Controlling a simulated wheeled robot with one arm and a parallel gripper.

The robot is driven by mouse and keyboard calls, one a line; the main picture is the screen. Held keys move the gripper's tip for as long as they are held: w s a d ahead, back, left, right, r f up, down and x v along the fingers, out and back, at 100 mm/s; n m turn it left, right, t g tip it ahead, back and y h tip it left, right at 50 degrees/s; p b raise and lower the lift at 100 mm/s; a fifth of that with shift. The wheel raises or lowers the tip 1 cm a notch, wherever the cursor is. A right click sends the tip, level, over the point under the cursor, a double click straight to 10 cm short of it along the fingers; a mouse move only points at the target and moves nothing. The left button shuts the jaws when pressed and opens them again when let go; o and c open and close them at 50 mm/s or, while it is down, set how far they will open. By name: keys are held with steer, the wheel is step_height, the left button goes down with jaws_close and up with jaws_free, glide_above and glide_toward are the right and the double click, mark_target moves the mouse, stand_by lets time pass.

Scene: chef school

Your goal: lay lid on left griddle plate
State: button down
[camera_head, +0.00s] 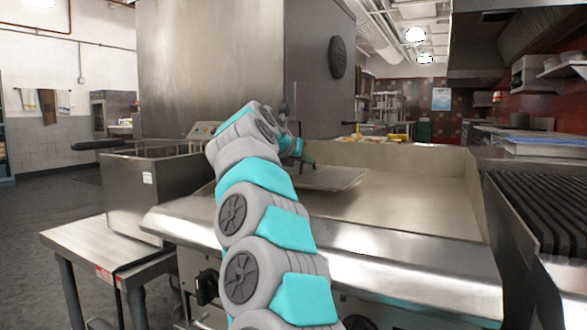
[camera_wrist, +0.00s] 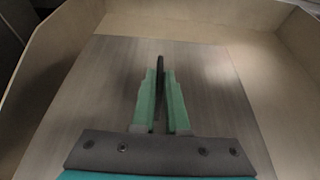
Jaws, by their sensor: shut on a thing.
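The lid is a flat grey metal plate (camera_wrist: 95,85) with a thin dark upright handle (camera_wrist: 160,64). My gripper (camera_wrist: 159,88) has its green fingers shut on that handle. In the head view the lid (camera_head: 338,179) is roughly level, low over the left part of the griddle plate (camera_head: 410,205). I cannot tell whether it touches the surface or hangs just above it. My gripper (camera_head: 303,160) is partly hidden behind my arm in that view. The wrist view shows bare griddle (camera_wrist: 275,80) to the right of the lid.
Raised metal walls (camera_head: 400,157) edge the griddle at the back and right. A fryer basin (camera_head: 150,195) and a small steel table (camera_head: 95,245) stand on the left. A slatted grill (camera_head: 540,205) is on the right. The right half of the griddle is clear.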

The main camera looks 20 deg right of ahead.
mark_target(294, 173)
steer(key=shift+w+a+f, duration=1)
steer(key=shift+w+f, duration=0.15)
steer(key=shift+w, duration=0.05)
steer(key=shift+f+b, duration=0.2)
steer(key=shift+b, duration=0.15)
steer(key=c, duration=0.9)
jaws_free()
steer(key=shift+r, duration=0.2)
steer(key=b+v, duration=0.1)
steer(key=v, duration=1.1)
